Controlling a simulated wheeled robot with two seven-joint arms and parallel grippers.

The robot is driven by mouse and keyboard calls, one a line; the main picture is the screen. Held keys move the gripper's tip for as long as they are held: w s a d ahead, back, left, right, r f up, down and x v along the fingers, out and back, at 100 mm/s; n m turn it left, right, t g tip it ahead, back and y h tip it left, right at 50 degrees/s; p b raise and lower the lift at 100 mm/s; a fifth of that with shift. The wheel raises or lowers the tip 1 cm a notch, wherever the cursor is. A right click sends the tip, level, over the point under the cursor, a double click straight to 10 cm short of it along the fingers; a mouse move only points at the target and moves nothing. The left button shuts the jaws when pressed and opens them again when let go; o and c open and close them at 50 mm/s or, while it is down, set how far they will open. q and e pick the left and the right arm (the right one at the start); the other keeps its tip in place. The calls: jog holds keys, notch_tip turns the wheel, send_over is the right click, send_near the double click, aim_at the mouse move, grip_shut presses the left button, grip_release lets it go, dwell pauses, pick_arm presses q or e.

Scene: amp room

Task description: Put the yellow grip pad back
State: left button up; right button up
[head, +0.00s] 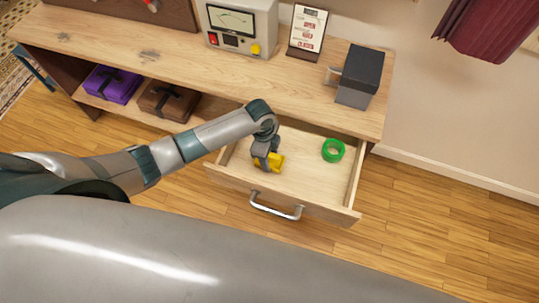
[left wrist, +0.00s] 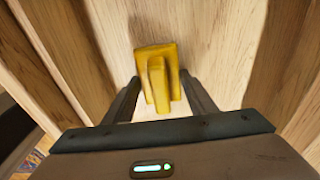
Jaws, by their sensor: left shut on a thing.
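The yellow grip pad (head: 276,163) is in the open drawer (head: 312,184), toward its left side. My left gripper (head: 264,163) reaches down into the drawer and is shut on the pad. In the left wrist view the pad (left wrist: 157,88) shows a flat base with a raised ridge, and the fingers (left wrist: 158,100) stand on either side of the ridge. The pad seems to be at or close to the drawer floor; I cannot tell if it touches. My right gripper is not in view.
A green ring (head: 333,150) lies at the right of the drawer. The wooden bench (head: 170,55) above carries a meter box (head: 230,28), a sign (head: 307,30) and a dark block-shaped device (head: 360,75). A purple case (head: 112,84) and a brown case (head: 168,98) sit on the lower shelf.

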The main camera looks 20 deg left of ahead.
pick_arm(q)
jog(key=shift+f, duration=0.2)
jog(key=o, duration=1)
jog(key=shift+o, duration=0.2)
jog(key=shift+r, duration=0.1)
jog(key=shift+r, duration=0.15)
notch_tip(320, 180, up, 12)
jog(key=a+b, duration=0.1)
jog(key=shift+a, duration=0.25)
